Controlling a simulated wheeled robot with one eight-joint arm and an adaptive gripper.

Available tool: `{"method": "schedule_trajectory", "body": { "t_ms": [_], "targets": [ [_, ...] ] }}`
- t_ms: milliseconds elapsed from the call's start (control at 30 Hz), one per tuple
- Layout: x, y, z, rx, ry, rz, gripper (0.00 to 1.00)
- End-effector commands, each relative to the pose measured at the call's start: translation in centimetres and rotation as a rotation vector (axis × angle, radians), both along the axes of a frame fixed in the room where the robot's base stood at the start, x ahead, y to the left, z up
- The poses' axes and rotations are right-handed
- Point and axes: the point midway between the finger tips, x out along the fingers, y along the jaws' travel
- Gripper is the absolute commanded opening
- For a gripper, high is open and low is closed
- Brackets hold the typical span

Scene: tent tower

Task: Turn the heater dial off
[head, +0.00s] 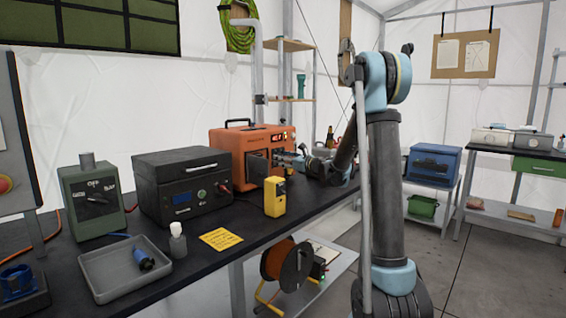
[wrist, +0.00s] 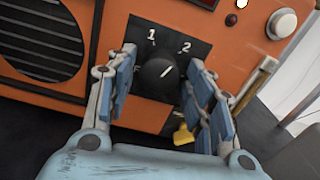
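The heater is an orange box (head: 232,153) on the dark workbench, and its front fills the wrist view (wrist: 110,45). Its black round dial (wrist: 158,75) sits on a black plate marked 1 and 2. The dial's white pointer line slants up and right, roughly toward the 2. My gripper (wrist: 163,62) is open, with one finger on each side of the dial. Dark gaps show between the fingers and the knob, and I cannot tell whether either touches it. In the head view my gripper (head: 288,158) is at the heater's front, partly hidden by its own links.
A dark grille (wrist: 42,38) is left of the dial and a white round button (wrist: 281,23) is up and right. A yellow meter (head: 275,197) stands on the bench before the heater. A black box (head: 181,187) and a green unit (head: 92,203) stand left.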

Motion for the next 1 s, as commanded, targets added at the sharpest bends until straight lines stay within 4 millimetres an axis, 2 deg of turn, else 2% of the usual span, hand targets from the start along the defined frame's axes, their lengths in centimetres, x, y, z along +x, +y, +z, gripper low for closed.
{"method": "schedule_trajectory", "body": {
  "t_ms": [33, 100, 133, 233, 567, 1000],
  "targets": [
    [-0.01, -0.01, 0.0, 0.0, 0.0, 0.0, 0.29],
    [0.0, -0.01, 0.0, 0.0, 0.0, 0.0, 0.14],
    [0.01, -0.02, 0.0, 0.0, 0.0, 0.0, 0.1],
    [-0.01, 0.5, 0.0, 0.0, 0.0, 0.001, 0.1],
    [0.03, 0.1, 0.0, -0.035, -0.045, 0.0, 0.1],
    [0.05, -0.06, -0.06, -0.248, -0.316, -0.002, 0.1]
  ]
}}
